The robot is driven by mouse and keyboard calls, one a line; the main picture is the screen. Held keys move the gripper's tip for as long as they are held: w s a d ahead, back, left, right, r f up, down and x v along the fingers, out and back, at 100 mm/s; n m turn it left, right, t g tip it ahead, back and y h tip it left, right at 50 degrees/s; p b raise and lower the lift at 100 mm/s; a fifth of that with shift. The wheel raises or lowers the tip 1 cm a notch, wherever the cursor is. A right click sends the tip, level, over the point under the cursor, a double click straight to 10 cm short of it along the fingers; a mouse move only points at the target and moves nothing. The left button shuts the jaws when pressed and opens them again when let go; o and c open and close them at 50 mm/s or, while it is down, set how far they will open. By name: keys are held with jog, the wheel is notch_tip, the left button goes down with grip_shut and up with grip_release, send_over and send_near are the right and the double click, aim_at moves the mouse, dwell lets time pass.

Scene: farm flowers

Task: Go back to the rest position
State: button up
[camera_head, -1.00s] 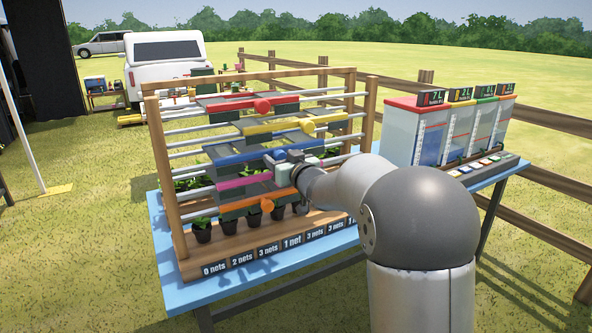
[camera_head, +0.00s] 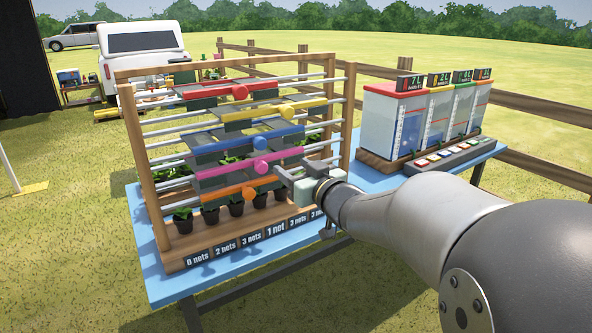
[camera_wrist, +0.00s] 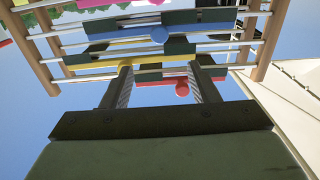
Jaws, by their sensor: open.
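My gripper (camera_head: 287,183) is open and empty in the head view, just in front of the right part of the wooden rack (camera_head: 348,112), apart from the orange knob (camera_head: 248,192). In the wrist view, both fingers of my gripper (camera_wrist: 163,82) stand apart with nothing between them. Behind them the rack shows upside down, with its blue knob (camera_wrist: 159,34) and red knob (camera_wrist: 182,89). My arm comes in from the right in the head view and hides the rack's lower right end.
The rack carries coloured sliding panels on rods above a row of potted plants (camera_head: 210,215). It stands on a blue table (camera_head: 160,285). Water tanks (camera_head: 425,115) and a button panel (camera_head: 445,155) stand at the right. A wooden fence (camera_head: 530,105) runs behind.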

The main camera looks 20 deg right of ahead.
jog(key=s+d+f+m+g+h+p, duration=0.35)
jog(key=s+f+g+h+p, duration=0.3)
jog(key=s, duration=0.35)
jog(key=s+a+f+g, duration=0.2)
jog(key=s+g, duration=0.1)
jog(key=s, duration=0.3)
jog(key=s+a+f+g+p, duration=0.1)
jog(key=s+a+f+g, duration=0.1)
jog(key=s+g, duration=0.2)
jog(key=s+a+f+g+y+p, duration=0.1)
jog(key=s+a+f+g, duration=0.1)
jog(key=s, duration=0.8)
jog(key=shift+s+a+g, duration=0.25)
jog(key=shift+a+g, duration=0.1)
jog(key=shift+g, duration=0.3)
